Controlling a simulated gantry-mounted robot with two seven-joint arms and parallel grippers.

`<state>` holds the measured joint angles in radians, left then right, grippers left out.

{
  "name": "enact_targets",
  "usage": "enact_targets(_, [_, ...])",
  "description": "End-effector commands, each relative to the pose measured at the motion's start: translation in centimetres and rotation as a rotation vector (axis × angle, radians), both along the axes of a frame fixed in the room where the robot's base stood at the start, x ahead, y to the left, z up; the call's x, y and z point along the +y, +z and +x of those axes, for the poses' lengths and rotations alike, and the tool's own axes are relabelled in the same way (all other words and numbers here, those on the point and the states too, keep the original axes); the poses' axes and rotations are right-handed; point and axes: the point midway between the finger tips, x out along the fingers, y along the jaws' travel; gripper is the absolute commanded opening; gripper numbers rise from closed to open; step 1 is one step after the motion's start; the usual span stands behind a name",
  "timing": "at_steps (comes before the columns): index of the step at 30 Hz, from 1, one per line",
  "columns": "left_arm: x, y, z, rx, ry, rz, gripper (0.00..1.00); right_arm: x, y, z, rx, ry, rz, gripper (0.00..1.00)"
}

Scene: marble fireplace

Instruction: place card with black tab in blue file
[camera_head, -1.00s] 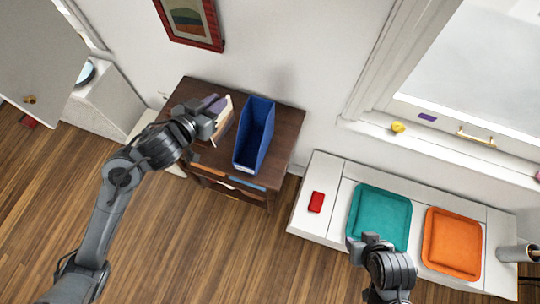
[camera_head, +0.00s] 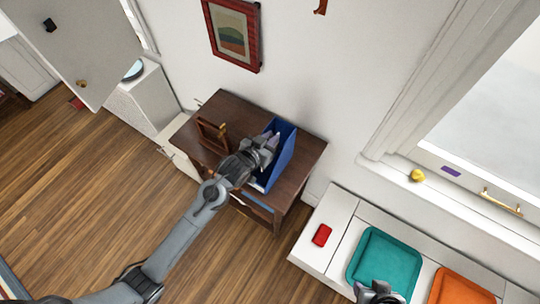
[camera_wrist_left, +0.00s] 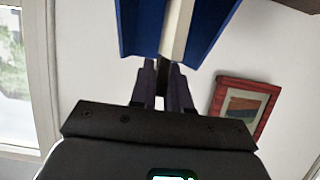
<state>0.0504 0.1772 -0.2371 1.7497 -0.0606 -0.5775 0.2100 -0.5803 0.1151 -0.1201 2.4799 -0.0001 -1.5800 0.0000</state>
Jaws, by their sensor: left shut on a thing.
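The blue file (camera_head: 284,160) stands on the dark wooden table. My left gripper (camera_head: 268,142) is at its opening and hides part of it. In the left wrist view the fingers (camera_wrist_left: 162,88) are shut on the black tab (camera_wrist_left: 163,70) of the cream card (camera_wrist_left: 177,28). There the card lies between the blue walls of the file (camera_wrist_left: 143,25); how deep it sits is unclear. My right gripper (camera_head: 378,290) is at the bottom edge of the head view, and its jaws cannot be made out.
A brown wooden holder (camera_head: 213,134) stands on the table (camera_head: 235,108), left of the file. A white bench holds a red item (camera_head: 322,235), a teal tray (camera_head: 384,262) and an orange tray (camera_head: 462,289). A framed picture (camera_head: 233,35) hangs behind the table.

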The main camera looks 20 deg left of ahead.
Motion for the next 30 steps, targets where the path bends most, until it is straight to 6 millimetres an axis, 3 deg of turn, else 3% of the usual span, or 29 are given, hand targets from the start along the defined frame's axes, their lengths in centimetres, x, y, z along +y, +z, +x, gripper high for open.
enact_targets(4, [0.0, -2.3, 0.0, 0.002, 0.001, 0.0, 0.0, -0.2, -0.2, 0.0, 0.0, 0.005, -0.007, 0.43])
enact_targets(13, [0.0, -4.1, 0.0, 0.0, 0.0, -0.001, 0.0, -0.3, -0.3, 0.0, -0.001, 0.007, -0.011, 0.43])
enact_targets(20, [0.0, -6.8, 0.0, 0.001, 0.0, 0.0, 0.0, -0.2, -0.4, 0.0, 0.0, 0.004, -0.007, 0.43])
enact_targets(30, [0.0, -7.1, 0.0, -0.001, 0.0, -0.001, 0.0, 0.0, -0.4, 0.0, 0.0, -0.001, 0.0, 0.43])
